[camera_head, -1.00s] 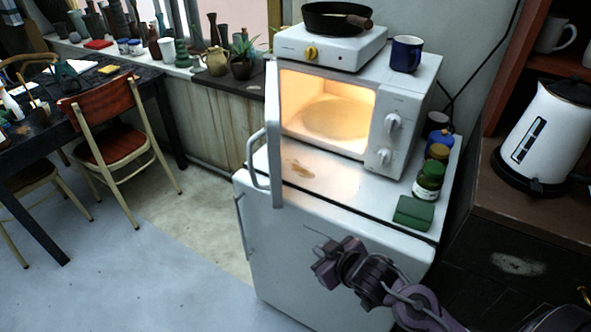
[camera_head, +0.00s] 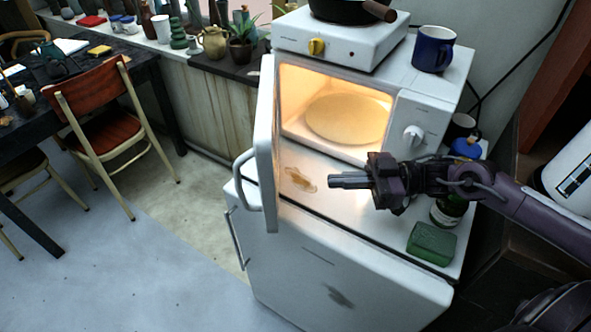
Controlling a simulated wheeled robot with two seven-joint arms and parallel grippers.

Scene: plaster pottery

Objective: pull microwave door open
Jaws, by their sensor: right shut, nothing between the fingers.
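The white microwave (camera_head: 424,105) stands on a small white fridge (camera_head: 330,270), its lit interior showing a round plate (camera_head: 346,118). Its door (camera_head: 266,150) stands wide open, swung out to the left toward me, with the curved handle (camera_head: 240,178) on its left side. My right gripper (camera_head: 335,181) comes in from the right in front of the microwave opening, above the fridge top. It is shut and empty, pointing left at the inner side of the door, with a gap between them in the picture. My left gripper is not in view.
A hot plate (camera_head: 338,45) with a black pan (camera_head: 345,10) and a blue mug (camera_head: 433,48) sit on the microwave. A green sponge (camera_head: 431,243) and a green jar (camera_head: 447,211) stand on the fridge's right side. A chair (camera_head: 103,120) is at left; floor between is clear.

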